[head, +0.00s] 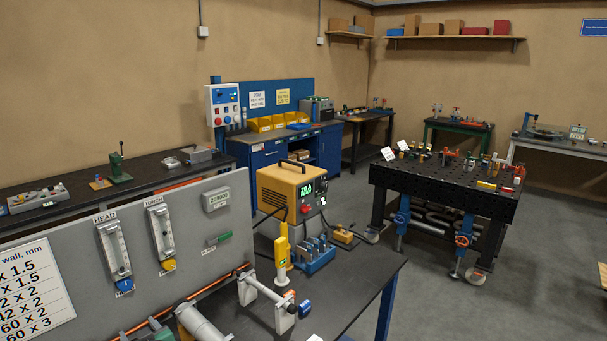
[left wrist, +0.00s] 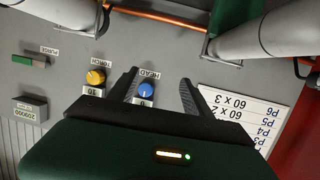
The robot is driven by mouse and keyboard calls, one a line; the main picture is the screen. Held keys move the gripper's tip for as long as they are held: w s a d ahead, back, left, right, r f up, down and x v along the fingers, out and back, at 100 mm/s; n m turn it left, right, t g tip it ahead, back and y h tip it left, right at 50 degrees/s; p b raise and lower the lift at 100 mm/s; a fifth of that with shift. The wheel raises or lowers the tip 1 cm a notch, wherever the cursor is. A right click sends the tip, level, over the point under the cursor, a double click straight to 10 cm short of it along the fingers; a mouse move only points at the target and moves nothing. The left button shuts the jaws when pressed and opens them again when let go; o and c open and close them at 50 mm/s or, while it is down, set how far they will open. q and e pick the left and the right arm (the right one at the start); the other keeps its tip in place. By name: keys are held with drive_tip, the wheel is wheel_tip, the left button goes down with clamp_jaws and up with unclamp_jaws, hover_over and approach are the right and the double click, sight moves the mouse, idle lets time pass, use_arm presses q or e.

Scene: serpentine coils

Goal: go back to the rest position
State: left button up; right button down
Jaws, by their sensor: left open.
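My left gripper (left wrist: 157,80) shows in the left wrist view, with its two dark ribbed fingers apart and nothing held. It points at the grey panel. The blue knob (left wrist: 146,89) of the HEAD meter appears between the fingers, and the yellow TORCH knob (left wrist: 96,77) is just left of them. In the head view the HEAD meter (head: 115,250) and TORCH meter (head: 160,232) stand on the panel (head: 205,255), and no finger shows at either knob. I cannot make out either gripper in the head view.
Pale pipe pieces (head: 201,325) lie in front of the panel; they also show in the left wrist view (left wrist: 290,30). A yellow power unit (head: 288,187) stands on the dark bench (head: 365,280). A perforated table (head: 440,180) is at right, with open floor around it.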

use_arm(q)
drive_tip(key=s+d+f+m+g+h, duration=0.2)
drive_tip(key=s+d+f+h, duration=0.15)
drive_tip(key=s+d, duration=0.45)
drive_tip(key=s+d+f+m+g+h, duration=0.2)
drive_tip(key=s+d+h, duration=0.35)
drive_tip(key=d, duration=0.35)
drive_tip(key=s+d+m+g, duration=0.2)
drive_tip(key=s+d, duration=0.1)
drive_tip(key=s, duration=0.5)
drive_tip(key=s+d+m+g+h, duration=0.1)
drive_tip(key=s+d+m+g, duration=0.1)
drive_tip(key=s, duration=0.7)
drive_tip(key=shift+d+r+m, duration=0.25)
drive_tip(key=shift+d+m, duration=0.25)
drive_tip(key=shift+d, duration=0.65)
drive_tip(key=shift+s+a, duration=0.15)
drive_tip(key=shift+c, duration=0.5)
idle(0.5)
